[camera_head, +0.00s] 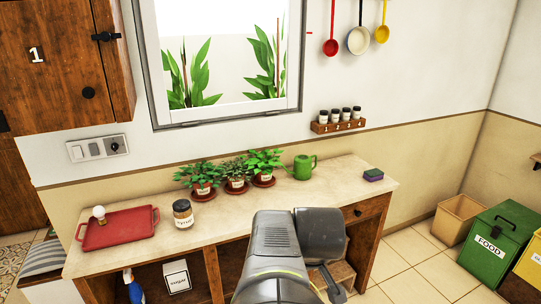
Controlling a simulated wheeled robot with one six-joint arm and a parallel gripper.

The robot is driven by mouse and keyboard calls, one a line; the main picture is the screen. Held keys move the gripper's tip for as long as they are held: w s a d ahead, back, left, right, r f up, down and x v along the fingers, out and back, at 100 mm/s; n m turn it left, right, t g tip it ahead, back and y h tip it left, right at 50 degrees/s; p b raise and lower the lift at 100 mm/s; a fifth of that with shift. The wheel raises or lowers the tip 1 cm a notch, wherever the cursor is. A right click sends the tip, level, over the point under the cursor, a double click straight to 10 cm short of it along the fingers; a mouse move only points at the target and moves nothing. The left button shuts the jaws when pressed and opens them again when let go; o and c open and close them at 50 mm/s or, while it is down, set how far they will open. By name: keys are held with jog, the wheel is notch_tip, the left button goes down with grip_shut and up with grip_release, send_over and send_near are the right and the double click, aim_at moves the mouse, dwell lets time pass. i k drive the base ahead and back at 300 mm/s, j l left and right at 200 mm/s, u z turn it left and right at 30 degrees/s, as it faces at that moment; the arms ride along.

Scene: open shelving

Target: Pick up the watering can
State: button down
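The green watering can (304,167) stands upright on the pale countertop (225,218), near the wall and just right of the potted plants. My arm rises from the bottom middle of the head view, in front of the counter. My gripper (332,288) shows only in part below the grey wrist, at the counter's front. Its fingertips are not clear, so I cannot tell whether it is open or shut. The watering can is apart from my arm, farther back and in plain view.
Three potted plants (235,183) stand left of the can. A sponge (373,175) lies to its right. A jar (183,213) and a red tray (117,228) with a light bulb are at the left. A spice rack (338,124) hangs above. Bins (490,245) stand at the right.

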aim_at(303, 168)
jog(key=i+l+z, duration=0.1)
jog(key=i+z, duration=0.2)
jog(key=i, duration=1.35)
